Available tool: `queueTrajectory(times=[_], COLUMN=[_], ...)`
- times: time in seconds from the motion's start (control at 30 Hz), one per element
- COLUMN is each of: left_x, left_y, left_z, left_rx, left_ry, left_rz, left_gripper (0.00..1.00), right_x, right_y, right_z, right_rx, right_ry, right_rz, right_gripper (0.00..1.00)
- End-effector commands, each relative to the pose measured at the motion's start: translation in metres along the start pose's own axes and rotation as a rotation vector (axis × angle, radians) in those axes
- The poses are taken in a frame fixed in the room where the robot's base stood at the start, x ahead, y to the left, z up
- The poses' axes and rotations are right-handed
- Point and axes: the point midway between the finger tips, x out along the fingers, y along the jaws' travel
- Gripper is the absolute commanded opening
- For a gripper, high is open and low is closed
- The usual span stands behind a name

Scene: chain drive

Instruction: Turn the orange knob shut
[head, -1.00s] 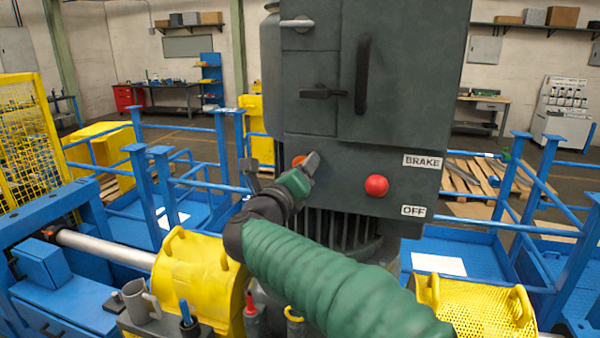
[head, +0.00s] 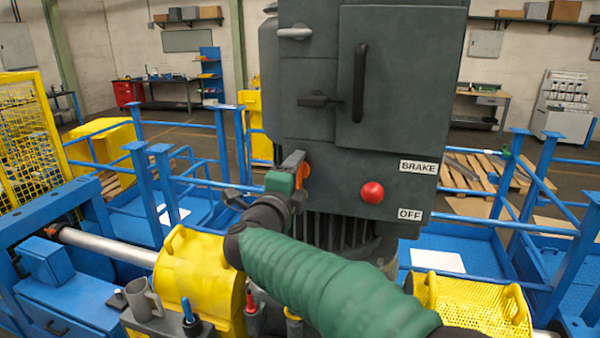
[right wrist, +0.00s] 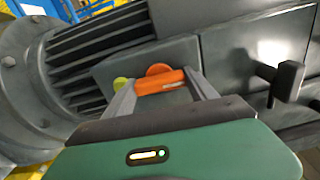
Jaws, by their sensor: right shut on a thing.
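The orange knob (head: 305,172) is on the lower left of the dark grey cabinet's front. In the right wrist view the knob (right wrist: 162,84) has a round orange base with a bar across it. The bar lies between the two fingers of my right gripper (right wrist: 163,88), which are shut on it. In the head view my right gripper (head: 298,168) hides part of the knob. My left gripper is in neither view.
A red button (head: 372,192) sits right of the knob, between the BRAKE and OFF labels. A black handle (head: 360,83) and a black lever (head: 318,100) stick out above. A yellow-green round part (right wrist: 121,83) lies just beside the left finger.

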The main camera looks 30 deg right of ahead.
Motion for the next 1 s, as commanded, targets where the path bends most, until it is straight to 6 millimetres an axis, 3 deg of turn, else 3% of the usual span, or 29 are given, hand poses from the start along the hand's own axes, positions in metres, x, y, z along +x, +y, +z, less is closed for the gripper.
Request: queueTrajectory(times=[0.67,0.7,0.87,1.0], left_x=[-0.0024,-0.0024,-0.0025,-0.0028], left_y=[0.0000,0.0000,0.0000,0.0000], left_z=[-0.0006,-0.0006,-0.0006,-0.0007], left_rx=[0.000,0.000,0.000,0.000], left_ry=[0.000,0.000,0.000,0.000], left_rz=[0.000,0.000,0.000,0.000], left_gripper=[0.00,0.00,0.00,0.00], right_x=[-0.0025,-0.0024,-0.0012,0.0013], right_y=[0.0117,0.0119,0.0100,0.0079], right_z=[0.0065,0.0065,0.0049,0.0017], right_rx=[-0.079,-0.079,-0.077,-0.074], right_ry=[-0.015,-0.015,-0.011,-0.008], right_rz=[0.019,0.019,0.016,0.013], right_gripper=[0.25,0.67,0.87,0.87])
